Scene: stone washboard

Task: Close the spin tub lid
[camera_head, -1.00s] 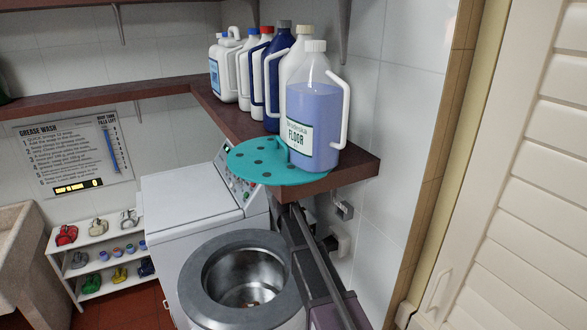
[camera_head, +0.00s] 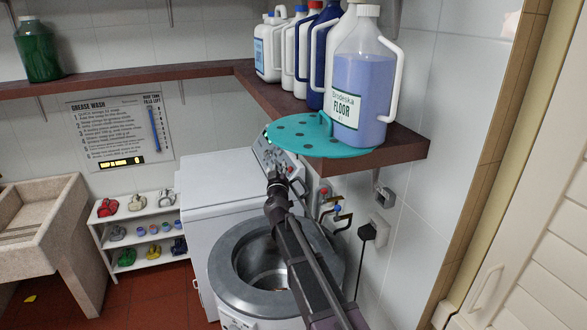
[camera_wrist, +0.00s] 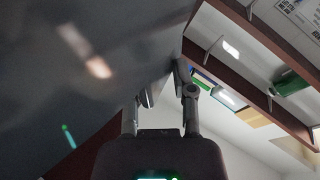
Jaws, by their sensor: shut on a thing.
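The round spin tub (camera_head: 252,307) stands at lower centre in the head view. Its top opening shows the metal inside, and no lid covers it. A teal perforated disc (camera_head: 300,133) with a small raised handle lies on the corner of the brown shelf. My gripper (camera_head: 274,180) is in front of the machine's control panel, above the tub's back rim. In the wrist view my gripper's fingers (camera_wrist: 165,85) are close together at a large grey surface (camera_wrist: 85,75). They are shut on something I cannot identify. My forearm hides part of the tub's right side.
Several bottles, including the purple floor cleaner (camera_head: 361,88), stand on the shelf (camera_head: 402,149) above the tub. The white washer top (camera_head: 225,178) is clear. Taps and pipes (camera_head: 335,208) are right of my arm. A stone sink (camera_head: 45,225) is at left.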

